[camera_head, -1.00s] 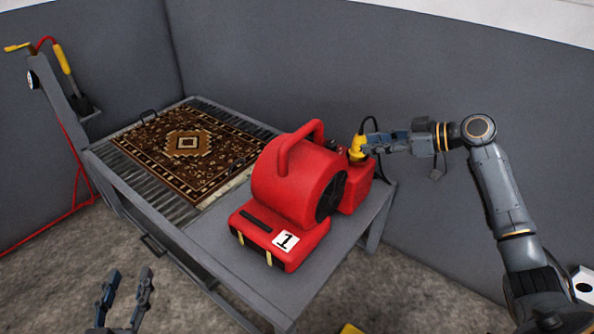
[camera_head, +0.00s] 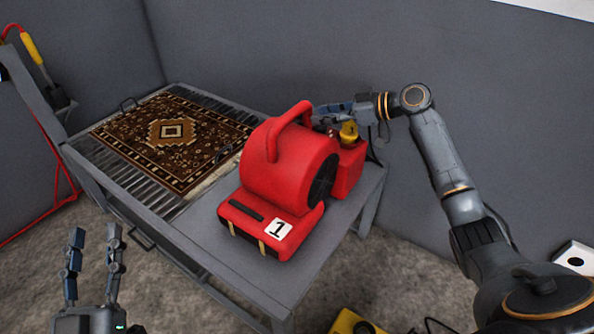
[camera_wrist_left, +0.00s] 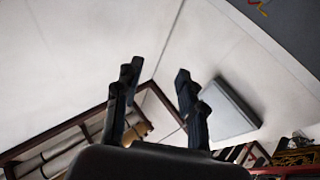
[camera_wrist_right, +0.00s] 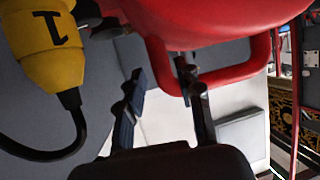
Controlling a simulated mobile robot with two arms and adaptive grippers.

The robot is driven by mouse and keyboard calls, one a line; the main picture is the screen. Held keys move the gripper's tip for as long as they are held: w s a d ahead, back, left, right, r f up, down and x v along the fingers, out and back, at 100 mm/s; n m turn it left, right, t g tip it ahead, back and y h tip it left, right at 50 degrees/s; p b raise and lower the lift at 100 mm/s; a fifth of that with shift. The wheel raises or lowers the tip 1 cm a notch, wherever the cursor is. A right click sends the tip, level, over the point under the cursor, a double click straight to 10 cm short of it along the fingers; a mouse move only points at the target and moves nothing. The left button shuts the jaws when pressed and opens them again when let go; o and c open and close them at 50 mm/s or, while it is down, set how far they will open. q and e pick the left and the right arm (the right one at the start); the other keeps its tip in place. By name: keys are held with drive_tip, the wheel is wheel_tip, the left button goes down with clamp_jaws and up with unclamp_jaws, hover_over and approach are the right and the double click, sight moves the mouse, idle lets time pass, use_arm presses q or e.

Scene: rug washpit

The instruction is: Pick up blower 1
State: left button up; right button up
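Blower 1 (camera_head: 290,180) is a red blower with a raised handle loop and a white "1" label, standing at the near right end of the grey wash table. My right gripper (camera_head: 322,113) is behind it, close to the far side of the handle. In the right wrist view my right gripper (camera_wrist_right: 161,72) has its fingers apart, close to the red handle (camera_wrist_right: 232,80). I cannot tell whether they touch it. My left gripper (camera_head: 96,232) is open and empty, low at the left, away from the blower. In the left wrist view its fingers (camera_wrist_left: 158,75) are apart.
A yellow plug marked 1 (camera_head: 349,131) sits at the red box behind the blower; its black cord shows in the right wrist view (camera_wrist_right: 40,152). A patterned rug (camera_head: 172,138) lies on the slatted table. A yellow object (camera_head: 352,322) lies on the floor. Walls stand close behind.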

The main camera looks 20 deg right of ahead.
drive_tip(key=shift+b+x, duration=0.35)
drive_tip(key=shift+x, duration=1.5)
use_arm(q)
drive_tip(key=r+t, duration=0.1)
drive_tip(key=s+r, duration=0.1)
drive_tip(key=r+t, duration=0.1)
drive_tip(key=shift+s+r+t+h, duration=0.25)
drive_tip(key=shift+s+t+h, duration=0.05)
drive_tip(key=shift+s, duration=0.1)
use_arm(e)
drive_tip(key=shift+c, duration=0.4)
clamp_jaws()
